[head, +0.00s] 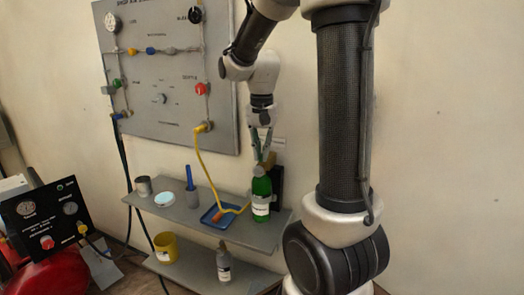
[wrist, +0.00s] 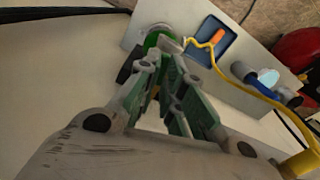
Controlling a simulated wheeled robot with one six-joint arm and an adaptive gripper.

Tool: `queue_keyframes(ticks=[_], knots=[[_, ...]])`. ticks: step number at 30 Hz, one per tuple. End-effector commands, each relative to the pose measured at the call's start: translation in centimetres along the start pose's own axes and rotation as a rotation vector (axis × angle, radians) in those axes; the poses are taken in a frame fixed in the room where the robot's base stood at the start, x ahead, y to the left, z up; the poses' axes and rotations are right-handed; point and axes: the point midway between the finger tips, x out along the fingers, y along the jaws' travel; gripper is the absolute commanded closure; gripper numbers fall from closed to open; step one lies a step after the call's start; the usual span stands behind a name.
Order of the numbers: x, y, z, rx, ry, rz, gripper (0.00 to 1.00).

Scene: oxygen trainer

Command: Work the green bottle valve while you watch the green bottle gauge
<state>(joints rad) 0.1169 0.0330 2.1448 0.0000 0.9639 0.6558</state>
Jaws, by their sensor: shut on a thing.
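The green bottle (head: 261,187) stands upright at the right end of the upper shelf, with a white label on its front. My gripper (head: 263,156) points down over the bottle's top, shut on the green bottle valve, which its fingers hide. In the wrist view my gripper (wrist: 168,58) reaches to the top of the green bottle (wrist: 158,38), whose shoulder shows beyond the fingers. I cannot make out the green bottle gauge or its needle in either view.
A blue-handled tool (head: 192,198), a tin (head: 143,186) and a pale round lid (head: 164,198) share the upper shelf (head: 250,235). The grey panel (head: 150,100) hangs above.

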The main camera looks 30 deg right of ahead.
Motion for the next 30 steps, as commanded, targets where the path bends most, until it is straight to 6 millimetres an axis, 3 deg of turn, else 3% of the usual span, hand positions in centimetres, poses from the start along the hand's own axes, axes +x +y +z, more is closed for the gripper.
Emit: queue_keyframes(ticks=[4,13,14,17,26,30], knots=[[0.0,-0.1,0.0,-0.108,0.001,0.0,1.0],[-0.1,-0.1,0.0,-0.125,0.001,-0.001,1.0],[-0.1,-0.1,0.0,-0.125,0.001,-0.001,0.87],[0.0,-0.1,0.0,-0.124,0.001,0.0,0.69],[-0.1,-0.1,0.0,-0.123,0.001,0.0,0.69],[-1.2,-0.1,-0.1,-0.123,0.002,-0.001,0.69]])
